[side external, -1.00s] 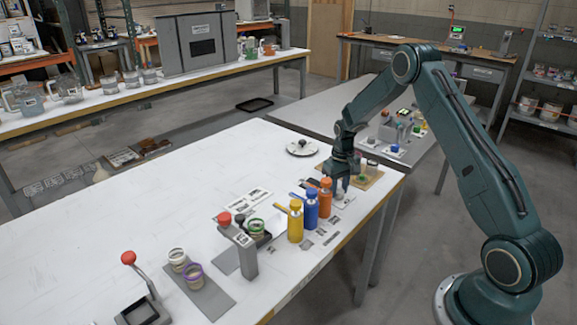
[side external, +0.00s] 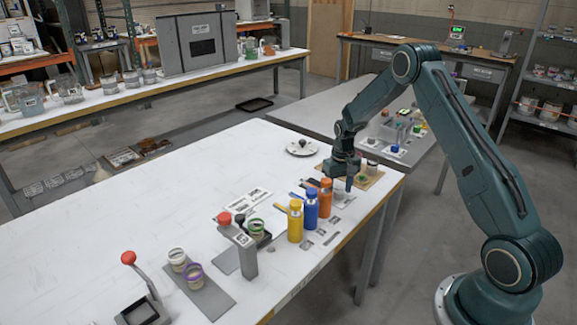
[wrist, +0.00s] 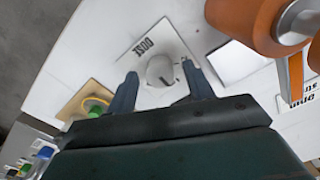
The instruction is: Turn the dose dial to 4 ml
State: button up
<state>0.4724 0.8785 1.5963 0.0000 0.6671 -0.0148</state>
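The dose dial (wrist: 160,71) is a pale round knob with a dark mark at its lower right. It sits on a white plate (wrist: 127,57) labelled "DOSE" in the wrist view. My gripper (wrist: 161,88) is open, with one dark finger to each side of the dial. A gap shows between the left finger and the knob; the right finger is close to it, and I cannot tell if it touches. In the side view my gripper (side external: 341,184) is low over the table's right end, beyond the orange bottle (side external: 325,197), and the dial cannot be made out.
The orange bottle stands close by in the wrist view (wrist: 243,18). Blue (side external: 311,209) and yellow (side external: 295,222) bottles stand in line with it. A wooden tray (side external: 377,178) with small jars lies behind my gripper. A round plate with a black knob (side external: 302,145) is farther back.

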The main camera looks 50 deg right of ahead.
aim_at(339, 190)
jog(key=shift+r, duration=0.15)
notch_tip(339, 190, up, 14)
jog(key=shift+f, duration=0.2)
dwell(0.5)
jog(key=shift+r, duration=0.1)
jog(key=s+a+r+n+t, duration=0.1)
jog(key=s+a+r, duration=0.4)
jog(key=a+r, duration=0.25)
jog(key=s+a+r+n+t, duration=0.1)
jog(key=s+a+r+t, duration=0.1)
jog(key=s+a+r, duration=0.45)
jog(key=s+a+r+n+t, duration=0.1)
jog(key=s+a, duration=0.3)
jog(key=s, duration=0.4)
jog(key=s+a+r+n+t, duration=0.1)
jog(key=s+a+n, duration=0.1)
jog(key=s+a, duration=0.3)
jog(key=s, duration=0.3)
jog(key=shift+s+a+t, duration=0.25)
jog(key=shift+s+t, duration=0.05)
jog(key=shift+s, duration=0.1)
